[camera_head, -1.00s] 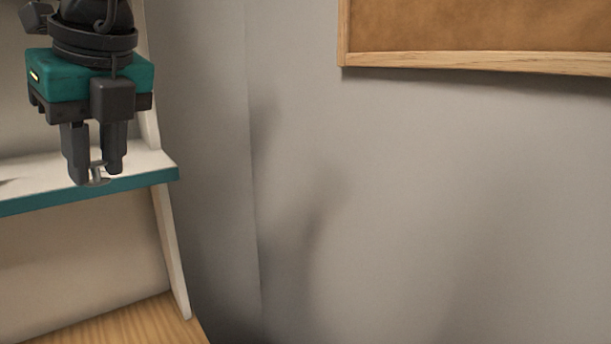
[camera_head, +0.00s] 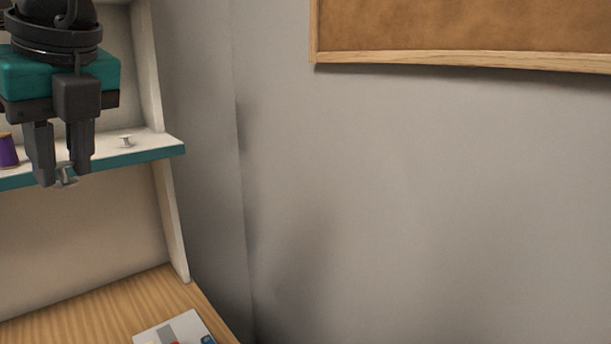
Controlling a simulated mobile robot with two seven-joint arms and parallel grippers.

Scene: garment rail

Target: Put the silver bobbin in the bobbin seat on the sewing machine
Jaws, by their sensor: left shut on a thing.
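My left gripper (camera_head: 62,176) hangs at the upper left, fingers pointing down. It is shut on a small silver bobbin (camera_head: 66,180) between its fingertips, in front of the shelf edge. The bobbin is partly hidden by the fingers. The sewing machine and its bobbin seat are not in view. My right gripper is not in view.
A white shelf with a teal front edge (camera_head: 140,157) runs behind the gripper. A purple thread spool (camera_head: 8,152) and another small silvery bobbin (camera_head: 125,141) stand on it. Below is a wooden tabletop (camera_head: 110,312) with a pale flat object (camera_head: 176,330). A cork board (camera_head: 460,30) hangs on the wall.

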